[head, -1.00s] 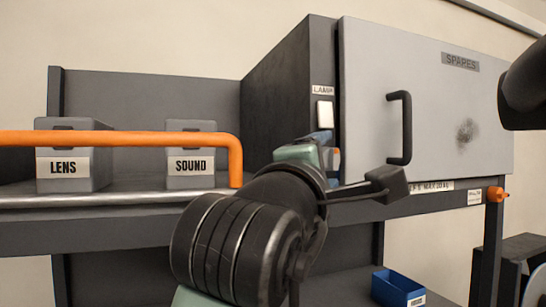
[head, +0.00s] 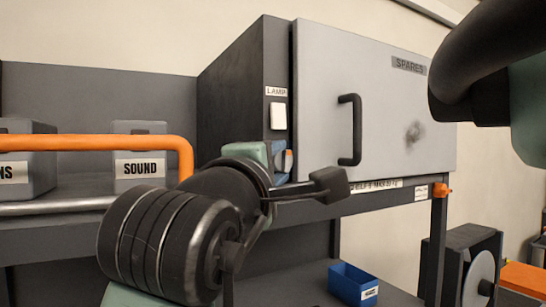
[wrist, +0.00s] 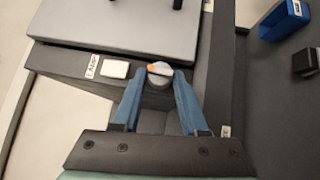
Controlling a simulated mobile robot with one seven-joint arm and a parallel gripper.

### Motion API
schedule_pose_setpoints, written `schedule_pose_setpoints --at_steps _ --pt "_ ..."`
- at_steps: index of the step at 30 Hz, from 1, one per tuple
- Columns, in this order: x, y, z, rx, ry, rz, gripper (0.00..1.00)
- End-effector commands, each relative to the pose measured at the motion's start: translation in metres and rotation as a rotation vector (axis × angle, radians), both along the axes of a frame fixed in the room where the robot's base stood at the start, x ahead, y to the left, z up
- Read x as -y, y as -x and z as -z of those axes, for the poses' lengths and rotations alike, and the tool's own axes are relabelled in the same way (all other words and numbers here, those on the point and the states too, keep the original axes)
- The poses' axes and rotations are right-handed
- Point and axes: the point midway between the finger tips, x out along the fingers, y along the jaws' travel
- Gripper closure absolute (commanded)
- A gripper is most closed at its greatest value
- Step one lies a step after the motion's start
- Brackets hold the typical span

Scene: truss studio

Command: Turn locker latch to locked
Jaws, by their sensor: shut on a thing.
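The locker (head: 240,100) has a pale grey door (head: 385,110), marked SPARES, that lies flat across its front. The latch is a small round grey knob with an orange mark (wrist: 160,75), low on the locker's front frame beside the door's edge. Its orange part also shows in the head view (head: 289,161). My gripper (wrist: 158,80) has its blue fingers on either side of the knob, shut on it. In the head view my gripper (head: 281,160) is at the locker's lower front corner, and my wrist hides part of it. I cannot tell the latch's exact angle.
A white lamp switch (head: 278,116) sits just above the latch. A black door handle (head: 351,130) sticks out to the right. An orange rail (head: 100,142) runs in front of the SOUND box (head: 140,170) at left. A blue bin (head: 353,285) stands on the lower shelf.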

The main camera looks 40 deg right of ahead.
Motion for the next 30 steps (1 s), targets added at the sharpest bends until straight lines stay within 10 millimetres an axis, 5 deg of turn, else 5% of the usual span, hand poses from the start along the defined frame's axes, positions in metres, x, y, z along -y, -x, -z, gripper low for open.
schedule_pose_setpoints --at_steps 18,30 --pt "0.0009 0.0001 -0.0117 0.102 -0.436 0.002 1.0" --pt "0.0017 0.0003 -0.009 0.135 -0.571 0.002 1.0"
